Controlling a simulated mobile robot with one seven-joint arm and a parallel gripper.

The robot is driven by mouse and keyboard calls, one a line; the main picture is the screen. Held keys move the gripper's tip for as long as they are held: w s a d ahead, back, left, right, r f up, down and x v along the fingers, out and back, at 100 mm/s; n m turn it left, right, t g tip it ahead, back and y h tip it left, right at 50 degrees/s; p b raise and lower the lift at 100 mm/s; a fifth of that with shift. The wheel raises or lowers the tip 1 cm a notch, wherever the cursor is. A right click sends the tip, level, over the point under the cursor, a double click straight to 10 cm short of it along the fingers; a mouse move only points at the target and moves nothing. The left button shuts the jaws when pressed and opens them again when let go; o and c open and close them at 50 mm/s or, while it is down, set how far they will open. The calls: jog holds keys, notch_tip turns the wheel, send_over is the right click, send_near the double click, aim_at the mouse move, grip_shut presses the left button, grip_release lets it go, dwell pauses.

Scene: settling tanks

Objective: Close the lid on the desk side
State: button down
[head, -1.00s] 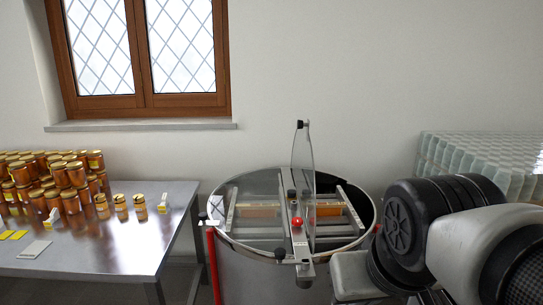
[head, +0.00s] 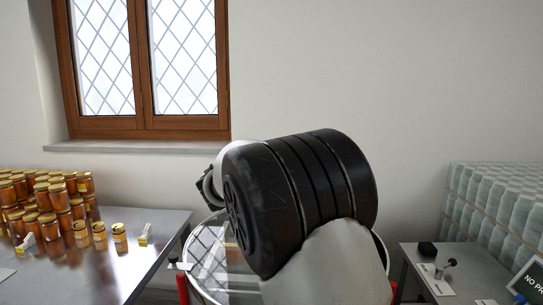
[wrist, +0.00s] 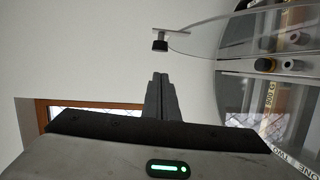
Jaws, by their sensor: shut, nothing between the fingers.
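The round metal tank (head: 207,268) stands right of the desk (head: 135,262). My arm hides most of it in the head view, including its raised lid. In the wrist view, a clear lid panel (wrist: 225,38) stands up from the tank, with a dark knob (wrist: 160,45) at its outer tip. A clear, reflecting surface with printed letters (wrist: 262,125) lies lower right in that view. I cannot tell which half the raised panel belongs to. My gripper (wrist: 160,77) is shut and empty, just below the knob in the picture and apparently apart from it.
Several honey jars (head: 62,215) crowd the desk at left. A small table (head: 455,283) with a few small items stands at right, before stacked pale glass jars (head: 495,205). The window (head: 145,65) and bare wall are behind.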

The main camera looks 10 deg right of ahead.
jog(key=w+d+n+t+p, duration=0.1)
jog(key=w+d+p, duration=0.3)
jog(key=w, duration=0.5)
jog(key=shift+w+d+f+y, duration=0.15)
jog(key=shift+w+d+y, duration=0.2)
jog(key=shift+d, duration=0.8)
jog(key=shift+d, duration=0.1)
